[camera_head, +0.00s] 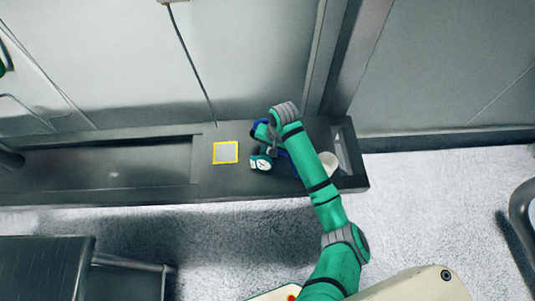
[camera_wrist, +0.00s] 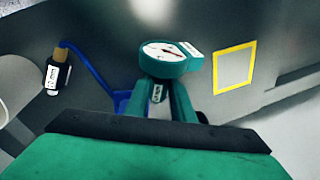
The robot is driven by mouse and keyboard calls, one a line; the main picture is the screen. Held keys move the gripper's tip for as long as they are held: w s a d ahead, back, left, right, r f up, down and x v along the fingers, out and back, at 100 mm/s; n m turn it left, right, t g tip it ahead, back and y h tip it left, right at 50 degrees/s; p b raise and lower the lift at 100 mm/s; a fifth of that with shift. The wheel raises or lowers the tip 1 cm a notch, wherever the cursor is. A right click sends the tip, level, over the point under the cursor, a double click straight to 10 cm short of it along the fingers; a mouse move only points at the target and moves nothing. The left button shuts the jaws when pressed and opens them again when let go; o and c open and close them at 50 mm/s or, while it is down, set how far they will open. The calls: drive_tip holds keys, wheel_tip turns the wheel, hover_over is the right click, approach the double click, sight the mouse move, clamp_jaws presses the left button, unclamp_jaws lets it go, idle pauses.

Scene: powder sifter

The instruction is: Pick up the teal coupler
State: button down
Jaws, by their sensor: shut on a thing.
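The teal coupler (camera_head: 262,162) has a round white dial and a white label. In the head view it is at the tip of my gripper (camera_head: 271,150), over the dark bench top. In the wrist view the coupler (camera_wrist: 168,58) is upper centre with its dial facing the camera. My gripper (camera_wrist: 162,105) is shut on it, with the green fingers reaching up to just below the dial. The exact contact is partly hidden, and I cannot tell whether the coupler is clear of the bench.
A yellow-bordered square (camera_head: 226,152) lies left of the coupler on the bench (camera_head: 215,185). A blue tube (camera_wrist: 92,68) runs by a dark labelled fitting (camera_wrist: 57,75). A white round container (camera_head: 328,158) stands right of my arm. A wall rises behind the bench.

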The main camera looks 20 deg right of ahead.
drive_tip(key=s+r, duration=1.1)
drive_tip(key=s, duration=0.3)
drive_tip(key=shift+r, duration=0.3)
